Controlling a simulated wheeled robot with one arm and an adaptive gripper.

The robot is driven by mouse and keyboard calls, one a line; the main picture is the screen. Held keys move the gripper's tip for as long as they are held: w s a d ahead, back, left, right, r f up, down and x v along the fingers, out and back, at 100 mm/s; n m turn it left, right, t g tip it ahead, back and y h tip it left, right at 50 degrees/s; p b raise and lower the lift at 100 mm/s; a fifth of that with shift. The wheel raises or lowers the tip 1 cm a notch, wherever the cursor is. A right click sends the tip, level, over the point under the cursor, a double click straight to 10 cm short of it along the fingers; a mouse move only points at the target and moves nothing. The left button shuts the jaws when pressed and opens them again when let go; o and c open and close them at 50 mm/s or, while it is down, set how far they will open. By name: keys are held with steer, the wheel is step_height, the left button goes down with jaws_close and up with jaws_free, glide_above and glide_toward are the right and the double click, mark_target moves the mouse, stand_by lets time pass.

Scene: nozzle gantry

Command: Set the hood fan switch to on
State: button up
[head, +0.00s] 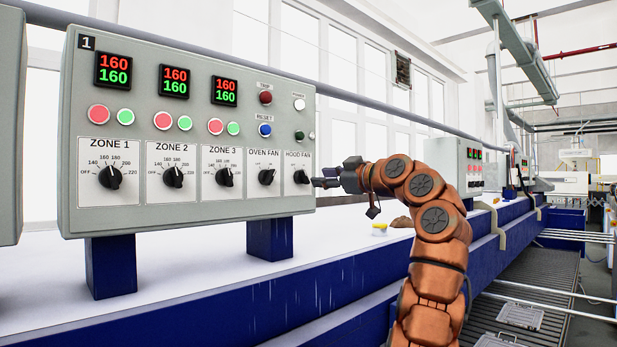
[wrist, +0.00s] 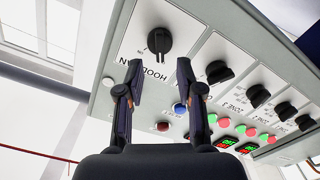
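The hood fan switch (head: 301,177) is a black rotary knob on a white plate marked HOOD FAN, at the lower right end of the grey control panel (head: 190,205). Its pointer setting is too small to read surely. In the wrist view, turned around, the knob (wrist: 159,40) lies just beyond and between my fingertips. My gripper (head: 320,182) is just right of the knob in the head view. In the wrist view its two fingers (wrist: 159,72) are spread with nothing between them. I cannot tell whether a fingertip touches the panel.
The oven fan knob (head: 267,177) sits close left of the hood fan knob, with the zone knobs (head: 224,177) farther left. A blue reset button (head: 265,130) and a red button (head: 265,97) are above. A pipe (head: 400,118) runs behind.

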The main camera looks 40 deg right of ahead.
mark_target(307, 177)
steer(key=w+p, duration=0.1)
steer(key=w, duration=0.4)
steer(key=shift+w+d+p, duration=0.1)
steer(key=shift+w+p, duration=0.1)
steer(key=shift+p, duration=0.1)
jaws_close()
